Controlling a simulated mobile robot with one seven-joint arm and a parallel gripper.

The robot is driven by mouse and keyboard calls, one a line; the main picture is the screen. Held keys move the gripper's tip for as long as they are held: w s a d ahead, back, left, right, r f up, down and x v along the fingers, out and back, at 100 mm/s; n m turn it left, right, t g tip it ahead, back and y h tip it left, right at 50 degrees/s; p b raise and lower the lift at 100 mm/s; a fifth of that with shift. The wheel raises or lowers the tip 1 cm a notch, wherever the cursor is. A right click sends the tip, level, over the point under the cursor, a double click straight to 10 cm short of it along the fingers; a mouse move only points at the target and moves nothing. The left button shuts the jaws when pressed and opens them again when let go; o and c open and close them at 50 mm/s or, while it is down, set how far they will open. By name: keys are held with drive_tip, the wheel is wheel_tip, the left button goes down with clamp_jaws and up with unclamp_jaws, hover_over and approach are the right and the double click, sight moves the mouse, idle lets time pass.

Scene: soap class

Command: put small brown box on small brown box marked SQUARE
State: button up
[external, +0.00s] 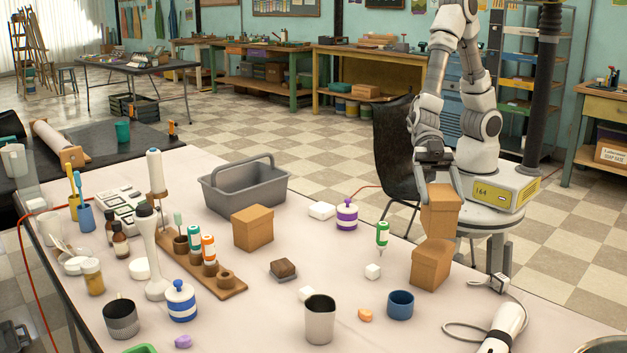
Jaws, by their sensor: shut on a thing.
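My gripper (440,179) points down at the right side of the table and is shut on a small brown box (441,212), with a finger at each side of its upper part. The held box is upright. Below it, a second small brown box (431,268) with a lid stands on the table. The held box's lower edge meets the lid of this box in the picture, but I cannot tell whether they touch. A third brown box (253,229) stands near the grey basket. No SQUARE marking is readable on any box.
A blue cup (400,305), a white cube (373,271) and a green-capped bottle (382,235) stand left of the lower box. A white handheld device (503,327) with a cable lies to its right. A grey basket (245,187) is farther back.

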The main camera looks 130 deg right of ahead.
sight(443, 228)
drive_tip(key=shift+f+b, duration=0.95)
drive_tip(key=shift+f, duration=1.05)
drive_tip(key=shift+f, duration=0.1)
drive_tip(key=o, duration=1.4)
drive_tip(key=shift+f, duration=0.1)
drive_tip(key=shift+r, duration=0.2)
drive_tip(key=shift+s+d+r, duration=0.2)
drive_tip(key=p+v, duration=0.4)
drive_tip(key=v, duration=0.7)
drive_tip(key=shift+s, duration=0.2)
drive_tip(key=shift+d+f, duration=0.1)
drive_tip(key=shift+d, duration=0.05)
